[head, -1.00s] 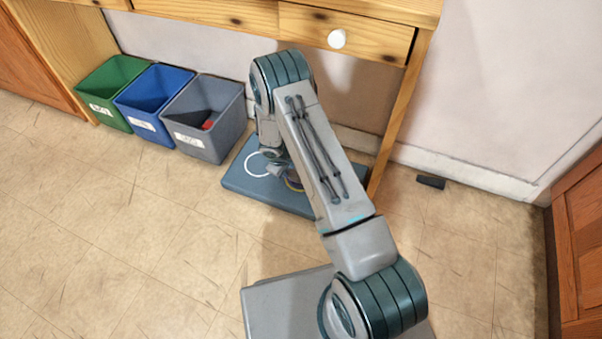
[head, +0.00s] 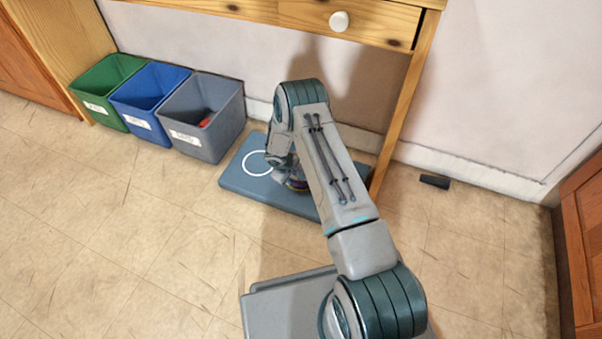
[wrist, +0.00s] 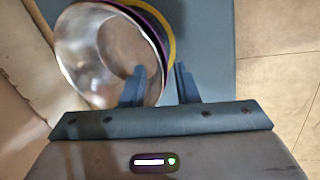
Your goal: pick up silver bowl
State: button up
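The shiny silver bowl (wrist: 85,50) fills the upper left of the wrist view. It lies against or on a round thing with a purple and yellow edge (wrist: 172,35); I cannot tell whether they touch. My gripper (wrist: 160,68) is open, with its fingers apart. Its left finger shows over the bowl's inside and its right finger outside the rim, so the bowl's right wall shows between them. In the head view my arm hides most of the bowl, and a bit of the purple and yellow thing (head: 297,185) shows beside my wrist.
A blue-grey mat (head: 240,184) with a white ring (head: 246,169) lies under the wooden desk (head: 408,110). Green (head: 100,88), blue (head: 150,98) and grey (head: 208,130) bins stand to the left. A small black block (head: 435,181) lies by the wall. The floor at left is clear.

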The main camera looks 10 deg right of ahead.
jog(key=shift+r, duration=0.1)
grip_shut()
dwell(1.2)
